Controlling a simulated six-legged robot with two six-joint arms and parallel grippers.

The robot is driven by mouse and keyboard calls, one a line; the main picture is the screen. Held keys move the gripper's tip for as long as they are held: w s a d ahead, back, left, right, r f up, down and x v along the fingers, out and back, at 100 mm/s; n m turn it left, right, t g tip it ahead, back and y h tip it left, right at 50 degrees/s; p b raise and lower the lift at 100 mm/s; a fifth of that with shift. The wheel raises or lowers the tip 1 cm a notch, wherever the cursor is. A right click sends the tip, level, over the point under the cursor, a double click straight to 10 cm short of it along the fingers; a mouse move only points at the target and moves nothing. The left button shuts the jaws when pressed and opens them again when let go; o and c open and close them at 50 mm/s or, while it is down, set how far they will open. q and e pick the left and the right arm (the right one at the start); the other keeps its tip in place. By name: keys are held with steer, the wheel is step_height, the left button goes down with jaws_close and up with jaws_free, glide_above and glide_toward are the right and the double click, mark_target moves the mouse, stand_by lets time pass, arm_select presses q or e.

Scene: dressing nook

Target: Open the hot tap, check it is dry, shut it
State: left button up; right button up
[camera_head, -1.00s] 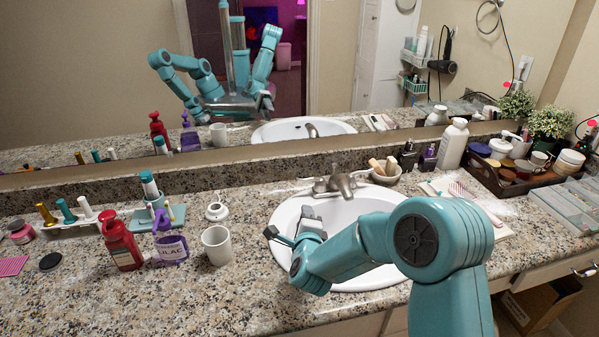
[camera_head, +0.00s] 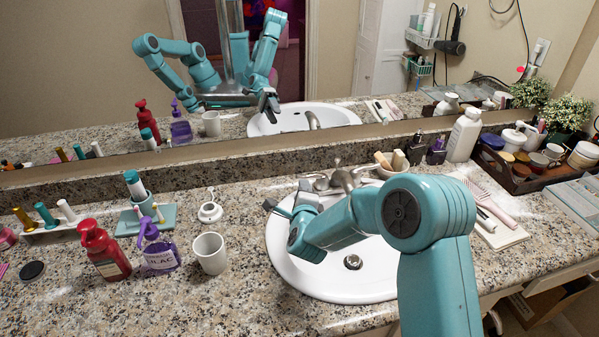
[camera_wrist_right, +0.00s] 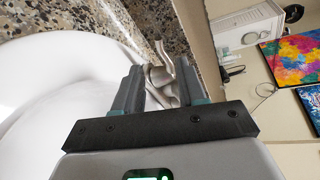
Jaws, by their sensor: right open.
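The metal tap (camera_head: 342,181) stands at the back rim of the white basin (camera_head: 300,285); my right arm hides part of it. No running water shows. The drain (camera_head: 353,262) is uncovered. My right gripper (camera_head: 287,203) is open over the basin's back left side, near the tap's left end. In the right wrist view, the tap (camera_wrist_right: 160,75) shows ahead, between and beyond the two fingers of the right gripper (camera_wrist_right: 158,88). I cannot tell whether they touch it. Which handle is the hot one is not readable.
Left of the basin stand a white cup (camera_head: 210,254), a purple bottle (camera_head: 158,250) and a red pump bottle (camera_head: 104,252). A pink hairbrush (camera_head: 490,205) lies on the right. The mirror bounds the back.

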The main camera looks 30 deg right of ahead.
steer(key=p+x, duration=0.1)
steer(key=x, duration=1.1)
steer(key=shift+w+d+f, duration=0.15)
steer(key=shift+w, duration=0.1)
jaws_close()
